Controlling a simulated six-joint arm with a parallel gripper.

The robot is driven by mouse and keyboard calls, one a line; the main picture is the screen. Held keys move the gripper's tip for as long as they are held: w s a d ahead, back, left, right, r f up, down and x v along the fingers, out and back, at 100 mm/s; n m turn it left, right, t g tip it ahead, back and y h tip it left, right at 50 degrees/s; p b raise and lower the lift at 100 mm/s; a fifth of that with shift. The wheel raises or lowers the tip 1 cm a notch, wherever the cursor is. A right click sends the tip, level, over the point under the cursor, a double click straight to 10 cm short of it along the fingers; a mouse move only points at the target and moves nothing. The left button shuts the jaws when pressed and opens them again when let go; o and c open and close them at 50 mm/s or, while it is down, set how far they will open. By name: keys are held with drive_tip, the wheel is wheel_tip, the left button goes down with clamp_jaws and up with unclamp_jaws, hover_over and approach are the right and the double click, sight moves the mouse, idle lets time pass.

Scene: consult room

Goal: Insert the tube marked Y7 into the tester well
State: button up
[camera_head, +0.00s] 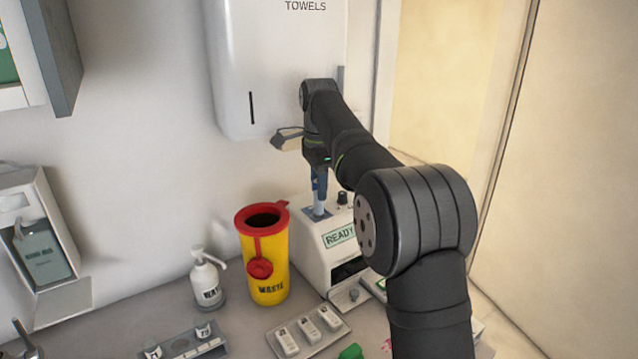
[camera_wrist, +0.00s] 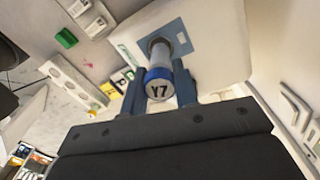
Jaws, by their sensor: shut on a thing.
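The tube marked Y7 (camera_wrist: 158,88) has a blue cap with dark lettering on a white top, and a clear body. My gripper (camera_wrist: 159,78) is shut on it, one blue finger on each side of the cap. In the head view my gripper (camera_head: 319,182) points down above the white tester (camera_head: 318,262), which carries a READY sign. The tube (camera_head: 319,204) hangs upright below the fingers. Its lower end meets the blue-grey well plate (camera_head: 311,214) on the tester's top and appears to be at the well opening. I cannot tell how deep it sits.
A yellow waste bin (camera_head: 266,270) with a red rim and a white pump bottle (camera_head: 208,278) stand left of the tester. A grey rack (camera_head: 182,346) with capped tubes and a tray (camera_head: 308,334) of white cassettes lie in front. A towel dispenser (camera_head: 268,70) hangs behind my arm.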

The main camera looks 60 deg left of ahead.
drive_tip(key=shift+f, duration=2.1)
drive_tip(key=o, duration=1)
wheel_tip(320, 180, up, 12)
drive_tip(key=shift+f, duration=0.15)
